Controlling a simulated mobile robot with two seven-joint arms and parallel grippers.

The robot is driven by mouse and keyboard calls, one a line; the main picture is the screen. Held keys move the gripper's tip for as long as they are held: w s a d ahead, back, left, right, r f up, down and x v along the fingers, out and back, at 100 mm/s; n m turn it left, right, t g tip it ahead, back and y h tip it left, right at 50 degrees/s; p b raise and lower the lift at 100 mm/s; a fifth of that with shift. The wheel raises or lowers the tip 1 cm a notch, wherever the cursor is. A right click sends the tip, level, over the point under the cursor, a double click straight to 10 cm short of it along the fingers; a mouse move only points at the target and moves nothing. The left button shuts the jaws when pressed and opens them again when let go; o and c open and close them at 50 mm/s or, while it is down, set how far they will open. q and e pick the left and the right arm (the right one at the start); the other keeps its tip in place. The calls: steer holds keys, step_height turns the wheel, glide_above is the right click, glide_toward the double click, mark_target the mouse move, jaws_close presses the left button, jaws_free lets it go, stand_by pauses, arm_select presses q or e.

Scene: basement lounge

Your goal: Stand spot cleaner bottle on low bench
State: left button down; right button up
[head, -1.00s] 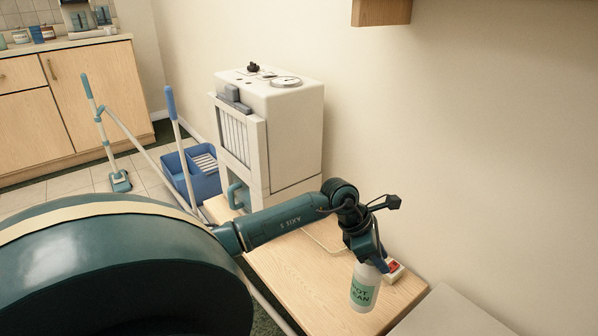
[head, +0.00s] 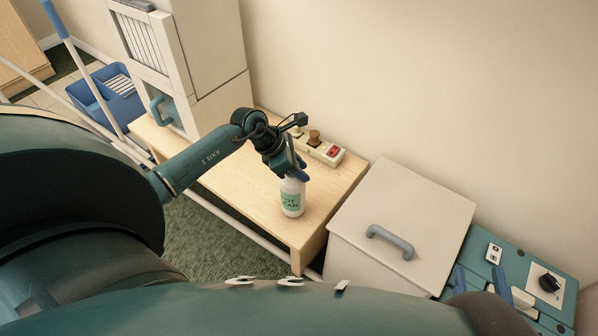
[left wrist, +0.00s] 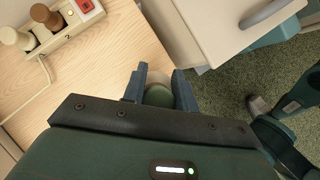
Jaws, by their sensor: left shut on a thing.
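The spot cleaner bottle (head: 291,197) is white with a green label and is upright in the head view. It is at the right end of the low wooden bench (head: 240,185). I cannot tell whether its base touches the bench top. My left gripper (head: 292,172) is shut on the top of the bottle from above. In the left wrist view the bottle (left wrist: 159,97) shows as a rounded green and pale shape between the two blue fingers.
A power strip (head: 320,148) with plugs lies on the bench behind the bottle. A white lidded box (head: 400,215) stands right of the bench. A tall white machine (head: 190,60) stands at the bench's left. Bare bench top lies left of the bottle.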

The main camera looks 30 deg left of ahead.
arm_select(q)
steer(key=shift+f, duration=0.7)
steer(key=c, duration=1.4)
jaws_free()
steer(key=o, duration=0.3)
